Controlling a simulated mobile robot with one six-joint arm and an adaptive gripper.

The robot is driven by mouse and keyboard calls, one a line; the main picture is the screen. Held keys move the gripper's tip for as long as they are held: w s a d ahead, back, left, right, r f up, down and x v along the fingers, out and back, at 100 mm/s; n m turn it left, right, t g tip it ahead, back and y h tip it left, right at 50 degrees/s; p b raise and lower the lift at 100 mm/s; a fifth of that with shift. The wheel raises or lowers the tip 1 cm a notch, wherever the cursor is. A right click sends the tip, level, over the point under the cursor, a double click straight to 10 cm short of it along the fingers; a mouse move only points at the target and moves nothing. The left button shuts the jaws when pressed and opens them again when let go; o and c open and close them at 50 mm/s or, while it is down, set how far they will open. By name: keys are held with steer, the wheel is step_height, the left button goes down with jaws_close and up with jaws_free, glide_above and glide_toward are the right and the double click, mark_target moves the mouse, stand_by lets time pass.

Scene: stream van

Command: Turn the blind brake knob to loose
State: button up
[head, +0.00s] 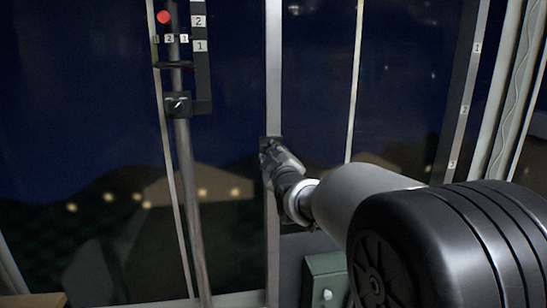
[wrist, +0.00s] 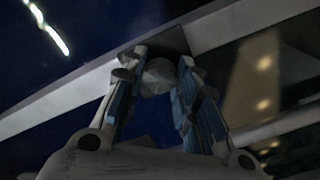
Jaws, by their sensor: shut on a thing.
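A grey, faceted knob (wrist: 158,76) sits on a dark plate (wrist: 160,42) fixed to a pale window post (head: 273,80). My gripper (head: 270,152) reaches the post from the right in the head view. In the wrist view its two blue-padded fingers stand on either side of the knob and are shut on it. The knob is hidden behind my gripper in the head view. Its marks and the setting it points to cannot be read.
Left of my gripper, a vertical rod (head: 188,160) carries a black box with a small dial (head: 178,105). A red ball (head: 163,17) and number labels are above it. A green box (head: 325,279) stands below my arm. Dark window panes fill the background.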

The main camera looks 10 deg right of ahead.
steer(key=o, duration=1.1)
steer(key=shift+c, duration=0.2)
steer(key=shift+s, duration=0.1)
steer(key=s, duration=1.1)
steer(key=shift+s, duration=0.4)
steer(key=s+f+m+g, duration=0.3)
steer(key=s+f, duration=0.3)
steer(key=s, duration=0.5)
steer(key=s+f+m+g, duration=0.3)
steer(key=s+f+g, duration=0.3)
steer(key=s, duration=0.6)
steer(key=s+f+m+g, duration=0.4)
steer(key=s+f, duration=0.2)
steer(key=s, duration=0.6)
steer(key=shift+f, duration=0.15)
